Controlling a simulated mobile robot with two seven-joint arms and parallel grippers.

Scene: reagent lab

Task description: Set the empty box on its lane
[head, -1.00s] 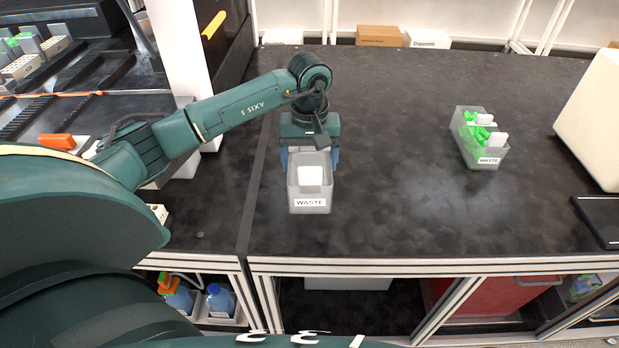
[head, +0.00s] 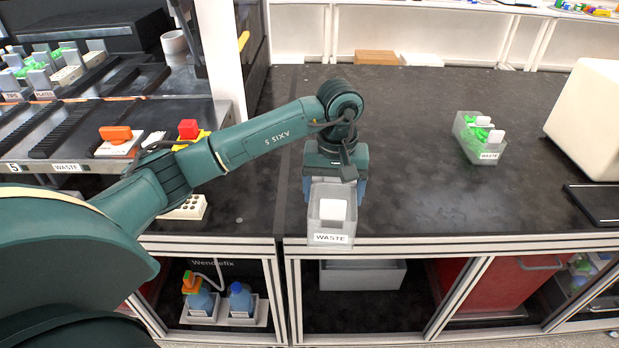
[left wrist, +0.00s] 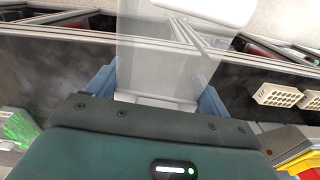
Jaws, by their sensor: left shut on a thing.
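The clear grey box labelled WASTE (head: 345,228) is in my left gripper (head: 334,190), over the front edge of the dark bench. A white block-like piece shows in its opening; no green items are visible inside. In the left wrist view the blue fingers (left wrist: 155,92) stand on both sides of the translucent box (left wrist: 165,50). Black ribbed lanes (head: 62,128) lie on the rack at the left. A WASTE label (head: 67,167) and a 5 mark the rack's front edge. My right gripper is not in view.
A second WASTE box (head: 468,148) with green items stands on the bench at the right, near a white machine (head: 585,120). An orange item (head: 115,133) and a red one (head: 188,129) sit at the rack's right front. The bench middle is clear.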

